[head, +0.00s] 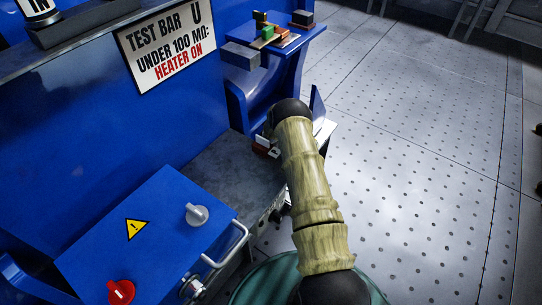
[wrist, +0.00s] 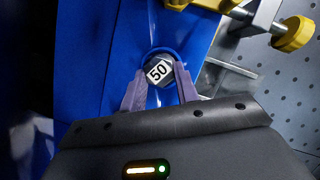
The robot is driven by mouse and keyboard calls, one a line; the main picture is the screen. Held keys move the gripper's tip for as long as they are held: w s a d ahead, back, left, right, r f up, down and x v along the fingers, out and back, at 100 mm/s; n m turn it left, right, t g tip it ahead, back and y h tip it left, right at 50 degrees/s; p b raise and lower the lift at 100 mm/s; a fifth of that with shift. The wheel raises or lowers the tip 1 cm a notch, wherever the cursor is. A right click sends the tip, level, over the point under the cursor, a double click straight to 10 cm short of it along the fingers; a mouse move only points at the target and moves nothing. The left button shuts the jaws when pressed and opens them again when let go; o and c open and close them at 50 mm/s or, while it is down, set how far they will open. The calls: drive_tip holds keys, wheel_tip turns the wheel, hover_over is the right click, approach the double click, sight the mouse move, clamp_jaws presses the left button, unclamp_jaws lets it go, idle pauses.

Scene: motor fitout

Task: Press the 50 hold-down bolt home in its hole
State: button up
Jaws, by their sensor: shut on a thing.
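In the wrist view the bolt's head (wrist: 159,72) carries a label reading 50. My gripper (wrist: 161,88) is shut on it, with one purple-grey finger on each side. A blue rounded rim curves around the far side of the bolt head, and blue surface lies around it. The bolt's shank and its hole are hidden below the head, so I cannot tell how deep it sits. In the head view my arm covers the gripper and the bolt.
A yellow knob (wrist: 294,34) on a metal clamp stands close by at upper right in the wrist view. In the head view a blue box (head: 145,245) with a red knob (head: 120,291) is at lower left. A blue shelf (head: 290,50) holds small blocks. Perforated floor lies open at right.

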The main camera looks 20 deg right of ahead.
drive_tip(key=o, duration=1.2)
drive_tip(key=p+v, duration=0.2)
drive_tip(key=v, duration=1)
drive_tip(key=shift+p, duration=0.3)
